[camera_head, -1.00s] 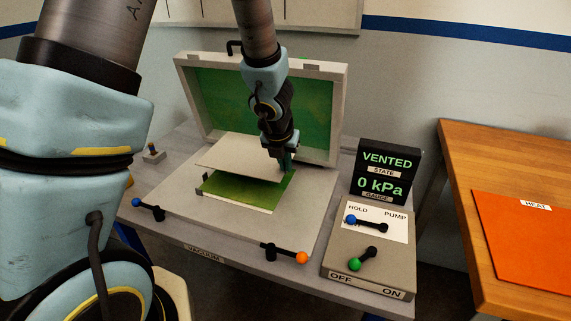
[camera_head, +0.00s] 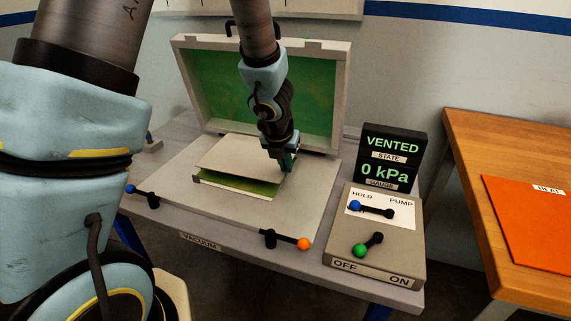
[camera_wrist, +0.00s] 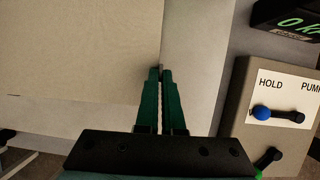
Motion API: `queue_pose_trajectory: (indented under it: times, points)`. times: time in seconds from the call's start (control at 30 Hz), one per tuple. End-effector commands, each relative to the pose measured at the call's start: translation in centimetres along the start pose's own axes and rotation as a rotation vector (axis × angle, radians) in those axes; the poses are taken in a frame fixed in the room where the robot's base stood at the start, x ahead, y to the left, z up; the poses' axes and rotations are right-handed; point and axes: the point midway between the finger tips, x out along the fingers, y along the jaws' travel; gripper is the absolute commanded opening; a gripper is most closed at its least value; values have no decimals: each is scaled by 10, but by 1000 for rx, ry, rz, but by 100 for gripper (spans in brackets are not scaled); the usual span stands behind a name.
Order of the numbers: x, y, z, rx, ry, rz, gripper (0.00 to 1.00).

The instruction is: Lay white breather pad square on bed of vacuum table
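The white breather pad (camera_head: 238,155) is a thin flat sheet over the bed of the vacuum table. It also fills the left of the wrist view (camera_wrist: 75,60). My gripper (camera_head: 288,163) is shut on the pad's right edge; its green fingers (camera_wrist: 161,78) are close together there. The green bed (camera_head: 238,187) shows as a strip below the pad's front edge, with a pale border. The pad looks raised above the bed and covers most of it. Whether its rear edge touches anything is hidden.
The vacuum table's lid (camera_head: 318,90) stands open behind the pad. Clamps with a blue knob (camera_head: 131,189) and an orange knob (camera_head: 304,244) stand at the front edge. The HOLD/PUMP control box (camera_head: 375,268) and gauge display (camera_head: 390,158) are at the right.

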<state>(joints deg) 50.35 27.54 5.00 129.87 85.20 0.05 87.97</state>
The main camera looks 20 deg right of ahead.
Motion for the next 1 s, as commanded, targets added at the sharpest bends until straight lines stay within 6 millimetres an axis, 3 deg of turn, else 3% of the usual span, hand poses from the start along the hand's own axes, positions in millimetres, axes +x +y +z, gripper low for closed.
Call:
queue_pose_trajectory:
  times: [0.53,1.0]
  points:
    - [0,0,0,0,0,0,0]
    - [14,0,-6,0,0,0,0]
